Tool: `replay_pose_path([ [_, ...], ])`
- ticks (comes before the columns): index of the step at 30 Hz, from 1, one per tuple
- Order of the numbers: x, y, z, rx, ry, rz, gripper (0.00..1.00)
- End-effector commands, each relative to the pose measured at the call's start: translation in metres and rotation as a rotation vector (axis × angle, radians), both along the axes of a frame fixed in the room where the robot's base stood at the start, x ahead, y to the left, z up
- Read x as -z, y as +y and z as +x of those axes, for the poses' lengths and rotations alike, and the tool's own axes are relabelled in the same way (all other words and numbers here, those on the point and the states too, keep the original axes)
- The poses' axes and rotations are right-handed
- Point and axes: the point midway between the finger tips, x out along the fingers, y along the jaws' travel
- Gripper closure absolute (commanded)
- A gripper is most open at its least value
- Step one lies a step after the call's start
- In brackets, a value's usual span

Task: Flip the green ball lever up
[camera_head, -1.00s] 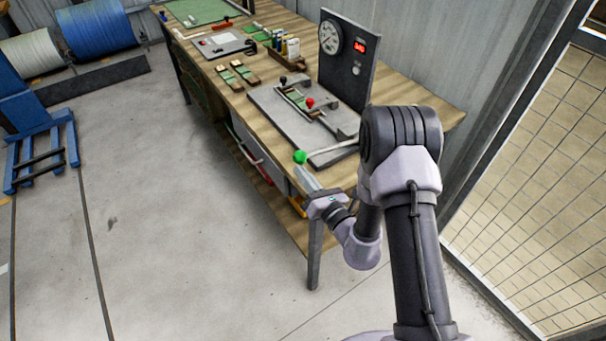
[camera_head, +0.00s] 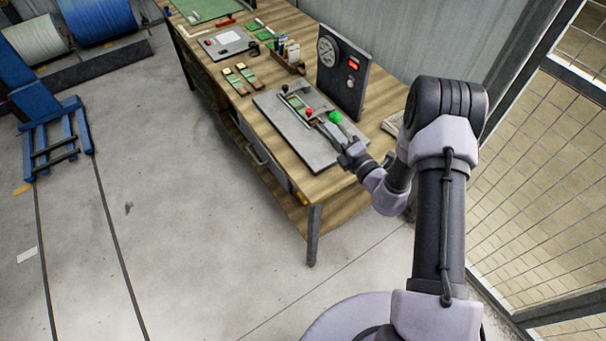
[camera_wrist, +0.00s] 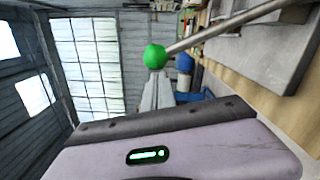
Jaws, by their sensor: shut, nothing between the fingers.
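The green ball (camera_head: 336,117) now shows above the grey plate (camera_head: 291,137) on the workbench. In the wrist view the green ball (camera_wrist: 155,56) sits on a thin metal rod (camera_wrist: 225,29) running up to the right. The fingers do not hold the ball or the rod.
A red ball knob (camera_head: 309,113) stands close left of the green ball. An upright panel (camera_head: 342,70) with a round gauge and red lights stands behind. Small tools and a holder lie farther along the bench (camera_head: 325,184). A mesh fence (camera_head: 540,170) is at right.

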Motion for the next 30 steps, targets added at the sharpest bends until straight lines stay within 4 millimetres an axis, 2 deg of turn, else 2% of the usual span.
replay_pose_path([
  [1,-0.012,-0.009,0.005,0.005,0.018,0.031,1.0],
  [3,-0.019,-0.019,0.012,0.004,0.054,0.083,1.0],
  [15,-0.036,-0.07,0.047,0.003,0.212,0.317,1.0],
  [21,-0.038,-0.084,0.056,0.001,0.211,0.314,1.0],
  [30,-0.04,-0.093,0.062,0.004,0.208,0.315,1.0],
])
